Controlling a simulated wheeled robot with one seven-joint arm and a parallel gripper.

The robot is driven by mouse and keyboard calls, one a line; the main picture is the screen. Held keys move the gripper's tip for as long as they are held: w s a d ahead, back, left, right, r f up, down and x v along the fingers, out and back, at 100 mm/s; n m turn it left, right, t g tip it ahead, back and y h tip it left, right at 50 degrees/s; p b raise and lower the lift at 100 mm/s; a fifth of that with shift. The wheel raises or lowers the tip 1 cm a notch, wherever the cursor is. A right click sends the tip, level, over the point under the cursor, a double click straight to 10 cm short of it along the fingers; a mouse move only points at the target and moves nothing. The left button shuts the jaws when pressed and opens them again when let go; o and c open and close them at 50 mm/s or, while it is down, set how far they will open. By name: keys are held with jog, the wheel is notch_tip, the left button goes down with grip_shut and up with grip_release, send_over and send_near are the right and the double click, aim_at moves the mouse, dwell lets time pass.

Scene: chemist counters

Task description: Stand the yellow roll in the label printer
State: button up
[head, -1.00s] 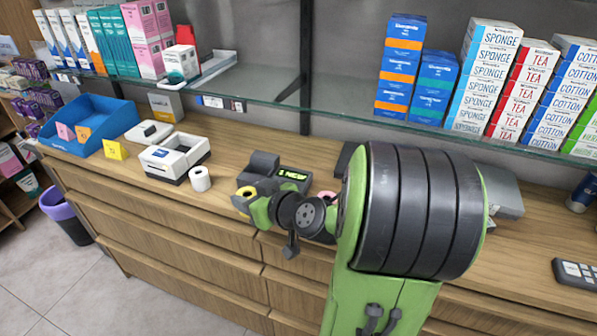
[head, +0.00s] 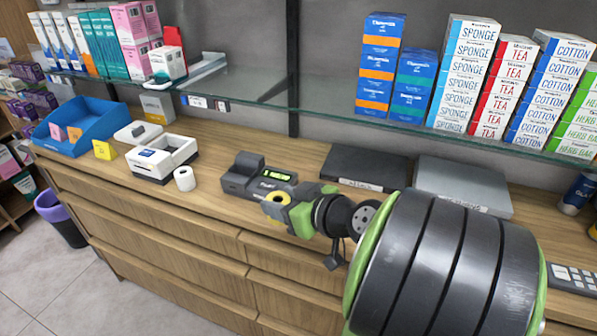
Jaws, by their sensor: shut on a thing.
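The yellow roll (head: 274,213) is held in my gripper (head: 279,205), with its round end and dark core partly showing between the fingers. The gripper is over the front part of the wooden counter, just in front of the grey answering machine. Whether the roll touches the counter I cannot tell. The label printer (head: 150,167) is the white box with an open bay on the left part of the counter, well left of my gripper. I see no roll in its bay from here. A white roll (head: 184,179) stands at the printer's front right corner.
The grey answering machine (head: 240,178) with a green display stands between printer and gripper. A blue tray (head: 80,128), a yellow card (head: 103,150) and a white lid-like piece (head: 138,132) are left. A glass shelf (head: 240,85) overhangs the back. Dark and grey flat boxes lie right.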

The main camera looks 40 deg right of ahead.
jog(key=w+d+p, duration=0.1)
jog(key=w+d, duration=0.4)
jog(key=d, duration=0.3)
jog(key=w+d, duration=0.4)
jog(key=d, duration=0.3)
jog(key=f+b, duration=0.1)
jog(key=f, duration=0.1)
jog(key=f+b, duration=0.1)
jog(key=f, duration=0.1)
jog(key=d+f+b, duration=0.1)
jog(key=f, duration=0.2)
jog(key=shift+w, duration=0.35)
jog(key=shift+w+d, duration=0.1)
jog(key=shift+d, duration=0.05)
jog(key=shift+f, duration=0.1)
jog(key=o, duration=1)
jog(key=shift+o, duration=0.2)
